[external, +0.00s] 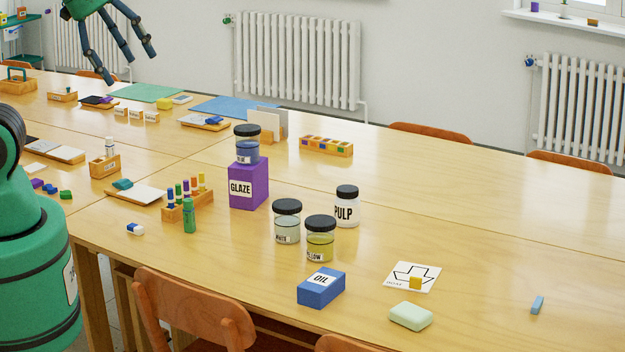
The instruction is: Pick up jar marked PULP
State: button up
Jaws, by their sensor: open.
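The jar marked PULP (346,208) is a white jar with a black lid. It stands upright on the wooden table (470,217), right of the middle of the external view. Two other black-lidded jars stand close in front of it to the left: a pale one marked WHITE (287,228) and a yellow one (320,244). They leave the PULP label mostly visible. My gripper (139,55) is at the top left, high above the far part of the table, with its fingers spread and empty. It is far from the PULP jar.
A purple GLAZE box (248,187) carries a blue jar (246,148). A blue OIL box (321,289), a green soap-like block (410,317) and a paper with an arrow (405,273) lie in front. A wooden marker rack (187,206) stands left. The table right of PULP is mostly clear.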

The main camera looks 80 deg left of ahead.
jog(key=n+g+y, duration=0.2)
jog(key=n+y, duration=0.1)
jog(key=n, duration=0.5)
send_over(343, 191)
jog(key=s+d, duration=0.2)
notch_tip(343, 191, down, 39)
jog(key=shift+s+p, duration=0.15)
jog(key=shift+p, duration=0.15)
jog(key=shift+f, duration=0.2)
jog(key=shift+b+x, duration=0.4)
jog(key=shift+x, duration=3.8)
